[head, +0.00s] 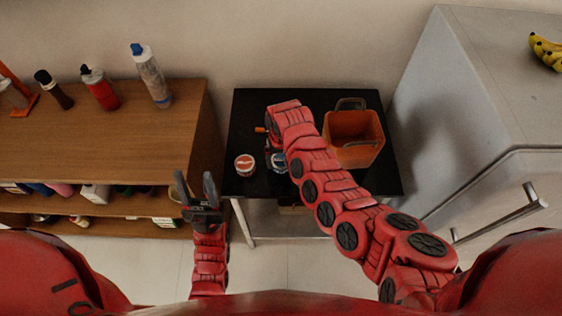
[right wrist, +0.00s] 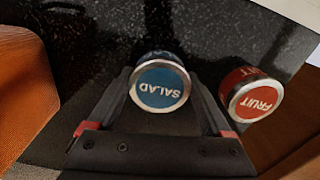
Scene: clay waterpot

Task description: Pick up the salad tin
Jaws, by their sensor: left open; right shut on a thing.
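The salad tin (right wrist: 160,84) has a blue lid with white letters and sits between the two fingers of my right gripper (right wrist: 162,78), which is shut on it. In the head view the tin (head: 278,161) shows on the black table, partly covered by my right arm. I cannot tell whether it is clear of the tabletop. My right gripper is mostly hidden under my arm in the head view. My left gripper (head: 195,178) is open and empty, in front of the wooden shelf's right end.
A red fruit tin (right wrist: 255,95) stands beside the salad tin on the black table (head: 250,110). An orange container (head: 370,140) with a handle stands on the table's right. A wooden shelf (head: 150,150) with bottles is left, a pale fridge (head: 470,80) right.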

